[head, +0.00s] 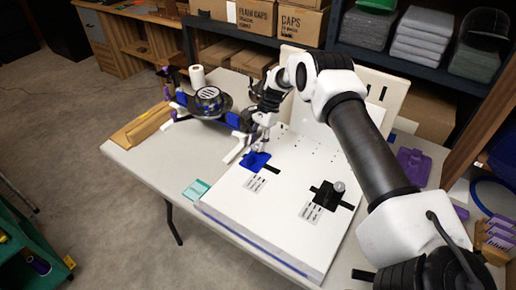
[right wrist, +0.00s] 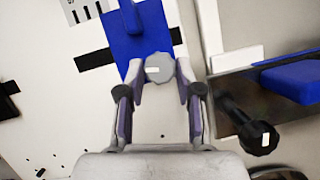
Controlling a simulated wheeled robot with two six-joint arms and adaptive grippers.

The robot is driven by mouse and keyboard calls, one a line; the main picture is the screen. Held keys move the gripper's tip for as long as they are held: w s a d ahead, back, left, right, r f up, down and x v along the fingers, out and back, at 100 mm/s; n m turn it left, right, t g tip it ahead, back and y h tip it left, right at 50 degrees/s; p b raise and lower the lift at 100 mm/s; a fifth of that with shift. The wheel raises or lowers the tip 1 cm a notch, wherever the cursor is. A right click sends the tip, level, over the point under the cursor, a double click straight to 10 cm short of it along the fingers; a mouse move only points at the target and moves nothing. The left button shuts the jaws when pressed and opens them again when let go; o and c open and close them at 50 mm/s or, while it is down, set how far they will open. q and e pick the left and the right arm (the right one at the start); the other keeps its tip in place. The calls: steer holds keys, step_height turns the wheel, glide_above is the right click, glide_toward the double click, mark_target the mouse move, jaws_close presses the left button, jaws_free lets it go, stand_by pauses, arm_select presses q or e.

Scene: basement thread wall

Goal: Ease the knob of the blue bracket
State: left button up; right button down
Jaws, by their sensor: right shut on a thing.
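The blue bracket (head: 254,162) lies on the white panel, beside a black slot and a printed label. In the right wrist view the blue bracket (right wrist: 140,30) is at top centre, with a round grey knob (right wrist: 159,68) at its near end. My right gripper (head: 262,146) is over the bracket in the head view and partly hides it; the knob is hard to make out there. In the right wrist view the fingers of my right gripper (right wrist: 160,82) are on either side of the knob, shut on it. My left gripper is not in view.
A black bracket with a grey knob (head: 338,187) sits on the same panel (head: 270,225), to the right. A blue and black device (head: 209,98) stands behind on the table. A teal pad (head: 196,190) lies left of the panel, and a purple part (head: 413,165) lies right.

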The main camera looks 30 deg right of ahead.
steer(key=shift+a+f+n+g+b, duration=0.15)
steer(key=shift+n+g+b, duration=0.15)
steer(key=shift+n+b, duration=0.45)
steer(key=c, duration=1)
jaws_free()
steer(key=shift+c, duration=0.2)
steer(key=shift+w+r, duration=0.1)
steer(key=shift+r, duration=0.1)
steer(key=shift+d+r, duration=0.2)
steer(key=shift+r, duration=0.1)
steer(key=v, duration=1.1)
steer(key=shift+a+r, duration=0.1)
steer(key=shift+a, duration=0.05)
